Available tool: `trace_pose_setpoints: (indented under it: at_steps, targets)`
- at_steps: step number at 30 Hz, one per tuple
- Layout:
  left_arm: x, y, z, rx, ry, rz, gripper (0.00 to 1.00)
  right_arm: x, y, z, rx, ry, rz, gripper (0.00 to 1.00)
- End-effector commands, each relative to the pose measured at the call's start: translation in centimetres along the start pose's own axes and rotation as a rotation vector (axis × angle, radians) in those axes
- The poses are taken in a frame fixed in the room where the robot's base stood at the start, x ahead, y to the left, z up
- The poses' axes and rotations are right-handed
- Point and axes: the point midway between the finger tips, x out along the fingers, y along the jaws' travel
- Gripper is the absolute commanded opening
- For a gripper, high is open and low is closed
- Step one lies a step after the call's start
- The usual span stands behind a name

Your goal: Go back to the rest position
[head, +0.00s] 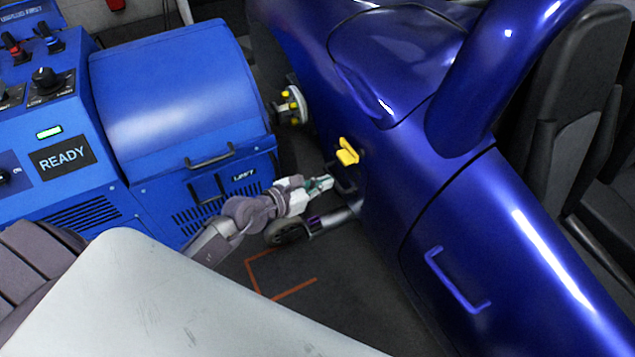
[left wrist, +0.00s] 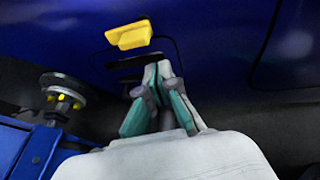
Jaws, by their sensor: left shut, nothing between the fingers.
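My left gripper (head: 322,184) is shut and empty, low beside the blue car body (head: 440,200). It points at the car's side, just below a yellow latch or handle (head: 346,152). In the left wrist view the closed fingers (left wrist: 155,75) lie in front of a dark recess, with the yellow handle (left wrist: 130,35) above them. I cannot tell whether the fingertips touch the car. My right gripper is in neither view.
The blue dynamometer cabinet (head: 175,80) stands left, its display reading READY. Its hub flange (head: 290,106) with yellow nuts faces the car, close to my left arm. Orange lines (head: 262,275) mark the dark floor.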

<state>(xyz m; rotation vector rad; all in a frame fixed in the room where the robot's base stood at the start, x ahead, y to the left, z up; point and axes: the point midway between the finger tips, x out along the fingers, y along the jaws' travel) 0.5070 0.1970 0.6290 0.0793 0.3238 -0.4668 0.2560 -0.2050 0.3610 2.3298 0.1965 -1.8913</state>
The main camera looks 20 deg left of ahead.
Motion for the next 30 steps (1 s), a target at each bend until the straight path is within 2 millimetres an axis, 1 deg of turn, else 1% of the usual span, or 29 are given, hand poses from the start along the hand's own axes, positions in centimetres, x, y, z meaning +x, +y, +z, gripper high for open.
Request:
trace_pose_setpoints:
  at_steps: [1, 4, 10, 13, 14, 17, 20, 21, 23, 24, 26, 27, 28, 29, 30]
  targets:
    - [-0.6, 0.0, 0.0, 0.002, 0.002, 0.000, 0.00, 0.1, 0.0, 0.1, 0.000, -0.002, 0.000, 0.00]
    - [-1.3, 0.0, 0.0, 0.000, 0.001, -0.001, 0.00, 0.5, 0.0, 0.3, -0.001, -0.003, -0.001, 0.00]
    - [-1.6, 0.0, 0.0, -0.001, -0.001, 0.000, 0.00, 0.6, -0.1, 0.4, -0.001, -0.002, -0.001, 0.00]
    - [-1.5, -0.1, 0.1, -0.061, -0.023, 0.003, 0.00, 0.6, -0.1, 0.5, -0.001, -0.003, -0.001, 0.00]
    - [-1.5, -0.2, 0.1, -0.104, -0.038, 0.006, 0.00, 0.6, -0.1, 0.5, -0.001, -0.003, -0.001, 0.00]
    - [-1.6, 0.0, 0.3, -0.357, -0.123, 0.032, 0.00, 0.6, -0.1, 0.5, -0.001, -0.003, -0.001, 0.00]
    - [-1.9, 1.4, -0.6, -0.745, -0.237, 0.105, 0.00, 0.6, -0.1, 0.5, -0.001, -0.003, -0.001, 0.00]
    - [-2.2, 2.2, -1.5, -0.919, -0.280, 0.150, 0.00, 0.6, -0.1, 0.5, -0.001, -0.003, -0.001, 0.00]
    - [-2.8, 3.5, -3.6, -1.179, -0.338, 0.232, 0.00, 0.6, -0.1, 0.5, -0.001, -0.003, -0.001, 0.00]
    - [-3.2, 4.2, -5.5, -1.350, -0.370, 0.296, 0.00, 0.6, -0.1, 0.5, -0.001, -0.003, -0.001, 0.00]
    - [-4.0, 4.8, -8.9, -1.602, -0.411, 0.409, 0.00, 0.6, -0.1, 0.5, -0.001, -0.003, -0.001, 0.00]
    - [-4.7, 4.9, -11.6, -1.768, -0.431, 0.497, 0.00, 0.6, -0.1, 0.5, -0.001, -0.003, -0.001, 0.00]
    - [-5.2, 4.7, -13.7, -1.888, -0.443, 0.566, 0.00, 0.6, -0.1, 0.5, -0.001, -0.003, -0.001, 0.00]
    - [-5.8, 4.2, -15.8, -2.004, -0.453, 0.642, 0.00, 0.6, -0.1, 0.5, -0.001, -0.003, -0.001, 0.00]
    - [-6.5, 3.5, -18.5, -2.140, -0.461, 0.739, 0.00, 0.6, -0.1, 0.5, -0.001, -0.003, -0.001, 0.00]
